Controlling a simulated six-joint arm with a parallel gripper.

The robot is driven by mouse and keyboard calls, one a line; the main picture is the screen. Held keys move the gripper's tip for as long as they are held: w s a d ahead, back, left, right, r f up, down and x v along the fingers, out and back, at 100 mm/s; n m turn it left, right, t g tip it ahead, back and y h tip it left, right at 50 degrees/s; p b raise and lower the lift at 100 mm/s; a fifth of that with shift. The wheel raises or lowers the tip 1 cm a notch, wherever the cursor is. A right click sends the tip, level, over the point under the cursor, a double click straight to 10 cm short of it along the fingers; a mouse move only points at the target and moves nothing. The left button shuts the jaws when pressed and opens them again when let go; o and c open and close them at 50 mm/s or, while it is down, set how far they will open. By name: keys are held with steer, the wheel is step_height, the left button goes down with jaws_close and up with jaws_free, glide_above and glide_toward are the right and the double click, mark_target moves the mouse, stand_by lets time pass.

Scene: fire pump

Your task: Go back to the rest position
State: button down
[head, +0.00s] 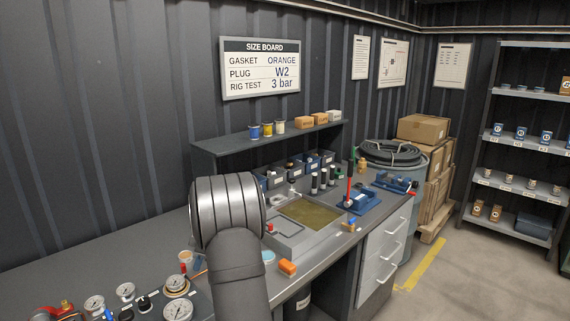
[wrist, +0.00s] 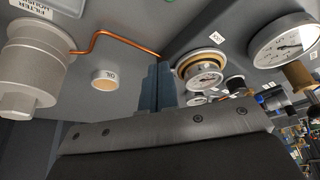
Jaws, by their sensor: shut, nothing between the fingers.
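My gripper (wrist: 160,84) shows in the wrist view as two dark blue-grey fingers pressed together above the grey mounting plate, with nothing between them. In the head view the gripper itself is hidden; my arm's large grey joint and forearm stand in front of the workbench (head: 130,245). In the wrist view the fingers are beside a brass-rimmed gauge (wrist: 205,80) on the right and an oil cap (wrist: 104,79) on the left. I cannot tell whether they touch anything.
A copper pipe (wrist: 110,36) runs from a metal filter housing (wrist: 35,65) at left. Another gauge (wrist: 285,42) is at right.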

steer(key=shift+s+a, duration=0.25)
steer(key=shift+a, duration=0.65)
steer(key=shift+w+a, duration=0.25)
steer(key=shift+w+d, duration=0.3)
steer(key=shift+d, duration=0.1)
steer(key=shift+s+d+r+m, duration=0.1)
steer(key=shift+s+d+m, duration=0.2)
steer(key=shift+m, duration=0.1)
steer(key=shift+s+d+m+t, duration=0.3)
steer(key=shift+d+m+t, duration=0.1)
steer(key=shift+m, duration=0.4)
steer(key=s+m, duration=0.1)
steer(key=d+m+t, duration=0.1)
steer(key=m, duration=0.1)
steer(key=shift+s+d, duration=0.1)
steer(key=shift+s, duration=0.25)
steer(key=shift+s+d+m+t+h, duration=0.25)
steer(key=shift+s+m, duration=0.2)
steer(key=shift+m, duration=0.35)
steer(key=shift+s+d+m+t+h, duration=0.15)
steer(key=shift+s+m+t, duration=0.25)
steer(key=shift+m, duration=0.4)
